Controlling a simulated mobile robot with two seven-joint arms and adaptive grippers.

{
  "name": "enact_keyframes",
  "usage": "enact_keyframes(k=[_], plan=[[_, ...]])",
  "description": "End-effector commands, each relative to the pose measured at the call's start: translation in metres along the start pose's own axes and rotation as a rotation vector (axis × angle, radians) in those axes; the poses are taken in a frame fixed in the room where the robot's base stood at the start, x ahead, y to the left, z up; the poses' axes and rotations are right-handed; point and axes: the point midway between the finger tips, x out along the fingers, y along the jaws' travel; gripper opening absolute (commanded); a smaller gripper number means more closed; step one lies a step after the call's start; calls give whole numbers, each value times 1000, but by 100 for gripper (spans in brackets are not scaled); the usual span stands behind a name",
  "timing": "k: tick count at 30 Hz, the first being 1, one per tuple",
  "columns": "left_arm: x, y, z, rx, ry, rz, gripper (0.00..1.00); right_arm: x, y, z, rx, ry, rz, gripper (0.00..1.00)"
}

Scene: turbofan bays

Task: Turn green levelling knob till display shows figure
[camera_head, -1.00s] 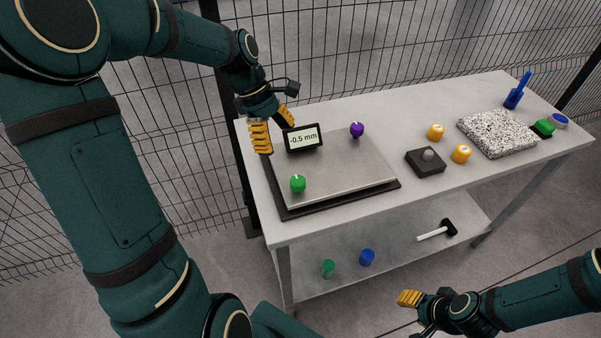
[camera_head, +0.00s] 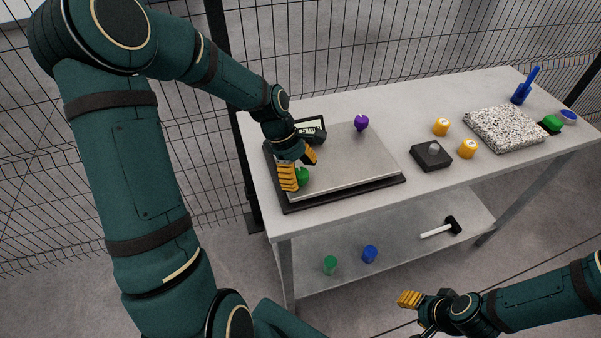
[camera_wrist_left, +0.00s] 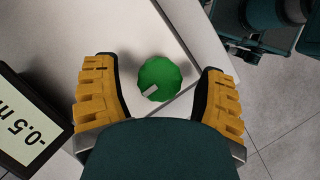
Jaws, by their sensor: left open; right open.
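The green levelling knob (camera_head: 303,176) stands at the near left corner of the grey plate (camera_head: 345,165). In the left wrist view the green knob (camera_wrist_left: 160,78) shows a pale mark and sits between the yellow fingers, apart from both. My left gripper (camera_head: 298,168) is open above and around the knob; it also shows in the left wrist view (camera_wrist_left: 160,100). The display (camera_head: 311,130) is partly hidden by my arm; in the left wrist view the display (camera_wrist_left: 28,125) reads "-0.5 m", cut off at the edge. My right gripper (camera_head: 410,299) is open and empty in front of the table.
A purple knob (camera_head: 361,122) stands at the plate's back. Two yellow knobs (camera_head: 441,127) (camera_head: 467,148), a black block (camera_head: 431,156) and a speckled slab (camera_head: 504,129) are to the right. A mallet (camera_head: 441,228) and two cups (camera_head: 330,265) (camera_head: 370,254) are on the lower shelf.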

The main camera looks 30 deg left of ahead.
Motion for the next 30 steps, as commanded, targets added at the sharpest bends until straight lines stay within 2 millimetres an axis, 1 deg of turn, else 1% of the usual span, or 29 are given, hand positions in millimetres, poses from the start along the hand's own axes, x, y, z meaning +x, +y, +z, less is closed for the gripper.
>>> enact_keyframes(k=[7,8,9,11,12,13,14,23,30], plan=[[1,0,0,0,0,0,71,0,0,0,0,0,0,47],[0,0,0,0,0,0,69,0,0,0,0,0,0,47],[0,0,0,0,0,0,55,0,0,0,0,0,0,47],[0,0,0,0,0,0,34,0,0,0,0,0,0,47],[0,0,0,0,0,0,20,0,0,0,0,0,0,47],[0,0,0,0,0,0,9,0,0,0,0,0,0,47],[0,0,0,0,0,0,4,0,0,0,0,0,0,47],[1,0,0,9,0,-5,3,-1,0,0,0,1,0,47],[0,0,1,88,-1,-39,3,-7,-2,-3,2,6,1,47]])
